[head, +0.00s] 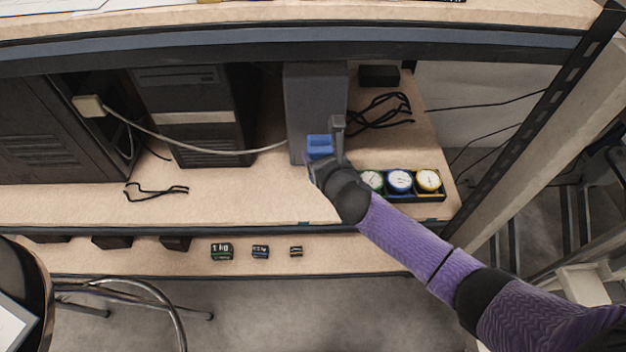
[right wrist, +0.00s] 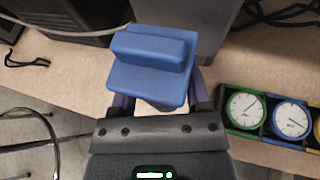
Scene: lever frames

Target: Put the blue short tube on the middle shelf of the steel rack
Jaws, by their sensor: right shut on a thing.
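The blue piece (head: 319,146) looks like a stepped block in these views, and I cannot see a tube's opening. My right gripper (head: 328,158) is shut on it, and it fills the right wrist view's upper middle (right wrist: 150,62). The steel rack has a dark upright (head: 545,115) at the right and light board shelves. The blue piece appears in front of or over the middle shelf (head: 235,190), before a grey box; its height above the board is hard to tell. My left gripper is not in view.
On the middle shelf stand dark computer cases (head: 195,110), the grey box (head: 303,95), a row of round gauges (head: 400,182) and black cables (head: 385,108). The top shelf (head: 300,25) overhangs. The lower shelf (head: 340,255) holds small labelled blocks (head: 222,251). The board's front left is mostly clear.

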